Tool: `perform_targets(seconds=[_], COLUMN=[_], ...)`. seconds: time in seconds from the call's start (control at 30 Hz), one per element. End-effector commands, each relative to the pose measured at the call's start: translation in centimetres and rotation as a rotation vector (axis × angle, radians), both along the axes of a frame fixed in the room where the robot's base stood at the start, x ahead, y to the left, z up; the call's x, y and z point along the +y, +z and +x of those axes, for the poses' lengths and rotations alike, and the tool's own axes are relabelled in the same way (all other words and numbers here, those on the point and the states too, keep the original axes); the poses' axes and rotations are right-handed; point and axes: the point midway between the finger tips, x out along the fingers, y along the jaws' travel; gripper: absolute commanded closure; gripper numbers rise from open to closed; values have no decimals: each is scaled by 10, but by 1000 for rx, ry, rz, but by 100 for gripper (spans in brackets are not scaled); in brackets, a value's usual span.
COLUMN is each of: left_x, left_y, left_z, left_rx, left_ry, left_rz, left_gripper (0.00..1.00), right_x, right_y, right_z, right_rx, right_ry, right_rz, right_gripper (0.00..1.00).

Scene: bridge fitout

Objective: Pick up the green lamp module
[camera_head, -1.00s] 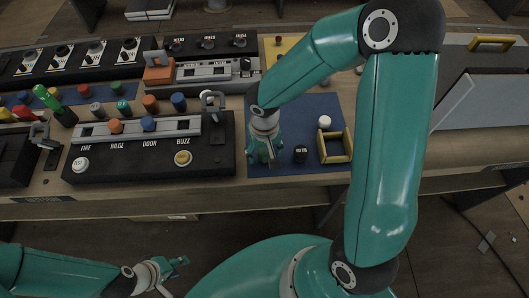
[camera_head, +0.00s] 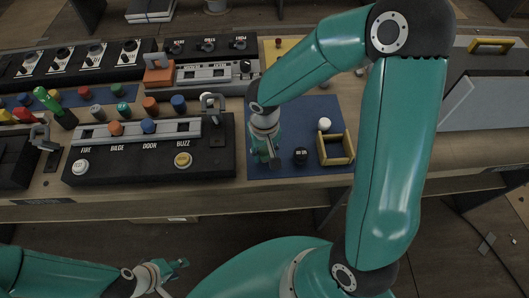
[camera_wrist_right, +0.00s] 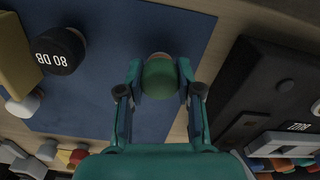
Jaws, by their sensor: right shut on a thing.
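The green lamp module (camera_wrist_right: 160,76) shows as a rounded green cap between the two fingers of my right gripper (camera_wrist_right: 158,84) in the right wrist view. The fingers press on it from both sides, so the gripper is shut on it. In the head view my right gripper (camera_head: 265,158) points down over the left part of the blue mat (camera_head: 290,112), and its fingers mostly hide the module there. I cannot tell whether the module touches the mat. My left gripper (camera_head: 176,277) hangs in front of the bench, empty, with its fingers apart.
A black "80 DB" knob (camera_head: 301,156) stands just right of my right gripper, with a yellow frame (camera_head: 322,152) and a white ball-shaped knob (camera_head: 324,124) beyond. The black labelled panel (camera_head: 222,160) lies close on the left. The mat's middle is clear.

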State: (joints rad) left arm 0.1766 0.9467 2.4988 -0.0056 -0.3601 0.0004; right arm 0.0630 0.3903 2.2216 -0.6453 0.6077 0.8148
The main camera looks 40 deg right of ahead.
Motion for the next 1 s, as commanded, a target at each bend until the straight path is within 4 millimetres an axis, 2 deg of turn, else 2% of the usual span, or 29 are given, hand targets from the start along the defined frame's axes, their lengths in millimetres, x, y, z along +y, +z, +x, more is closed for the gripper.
perform_targets(seconds=[0.17,0.6,0.8,1.0], left_x=[0,0,0,0], left_y=[2,1,1,1], left_z=[0,0,0,0], left_rx=[0,0,0,0], left_ry=[0,0,0,0], left_rz=[0,0,0,0], left_gripper=[61,61,61,61], right_x=[0,1,1,1], right_y=[31,146,176,187], right_z=[2,1,1,0], right_rx=[-8,-7,-4,-1], right_ry=[-1,3,3,3], right_rz=[1,2,2,2], right_gripper=[89,89,89,89])
